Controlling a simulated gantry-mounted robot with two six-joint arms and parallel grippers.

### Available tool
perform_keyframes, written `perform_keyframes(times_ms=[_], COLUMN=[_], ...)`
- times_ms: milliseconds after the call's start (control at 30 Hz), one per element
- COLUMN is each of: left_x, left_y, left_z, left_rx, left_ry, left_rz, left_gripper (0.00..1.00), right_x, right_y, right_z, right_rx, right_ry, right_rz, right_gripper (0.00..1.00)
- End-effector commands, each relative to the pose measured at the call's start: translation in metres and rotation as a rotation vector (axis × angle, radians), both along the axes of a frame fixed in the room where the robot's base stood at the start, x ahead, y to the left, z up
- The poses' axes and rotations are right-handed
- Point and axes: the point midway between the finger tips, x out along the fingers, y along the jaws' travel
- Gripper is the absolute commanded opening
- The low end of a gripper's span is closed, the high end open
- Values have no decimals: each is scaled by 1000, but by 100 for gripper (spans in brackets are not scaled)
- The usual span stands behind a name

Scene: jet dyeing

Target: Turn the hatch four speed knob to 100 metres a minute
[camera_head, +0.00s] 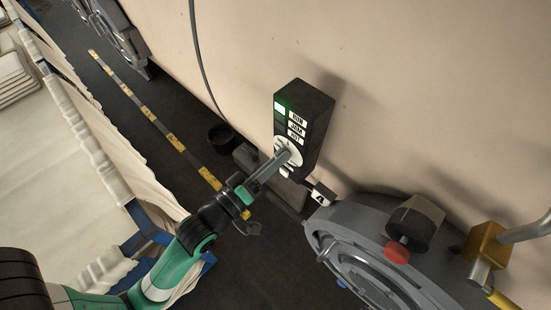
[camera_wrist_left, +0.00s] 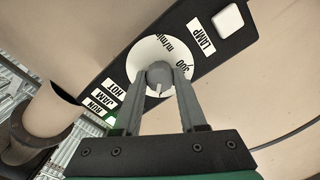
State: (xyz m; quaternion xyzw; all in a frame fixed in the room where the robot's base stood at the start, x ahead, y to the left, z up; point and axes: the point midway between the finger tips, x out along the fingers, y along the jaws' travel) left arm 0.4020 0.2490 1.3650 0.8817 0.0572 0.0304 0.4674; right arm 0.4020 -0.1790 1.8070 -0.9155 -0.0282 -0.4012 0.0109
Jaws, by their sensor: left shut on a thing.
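The speed knob (camera_wrist_left: 159,75) is a small grey knob with a white pointer line, on a round white dial (camera_wrist_left: 143,53) marked m/min, with 300 readable. My left gripper (camera_head: 284,157) reaches the dial, and in the left wrist view its fingers are shut on the knob, one on each side. The fingers hide part of the dial's scale. My right gripper is not in view.
A round grey hatch (camera_head: 350,250) with a red-ended black handle (camera_head: 397,252) stands right of the box. Yellow pipework (camera_head: 485,250) is at the far right. A cloth-filled trolley (camera_head: 75,170) stands left, beside a yellow-black floor stripe (camera_head: 150,115).

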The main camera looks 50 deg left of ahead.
Motion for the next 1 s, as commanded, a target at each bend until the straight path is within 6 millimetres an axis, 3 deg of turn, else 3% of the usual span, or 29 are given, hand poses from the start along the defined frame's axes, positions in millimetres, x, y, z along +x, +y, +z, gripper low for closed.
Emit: perform_keyframes(times_ms=[333,833,867,1000], left_x=[0,0,0,0], left_y=[0,0,0,0], left_z=[0,0,0,0], left_rx=[-140,-160,-160,-159], left_ry=[-17,-21,-21,-21], left_rz=[0,0,0,0], left_gripper=[0,0,45,70], right_x=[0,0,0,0], right_y=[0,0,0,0], right_z=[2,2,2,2], right_rx=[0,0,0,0], right_ry=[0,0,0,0], right_rz=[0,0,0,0], right_gripper=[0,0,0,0])
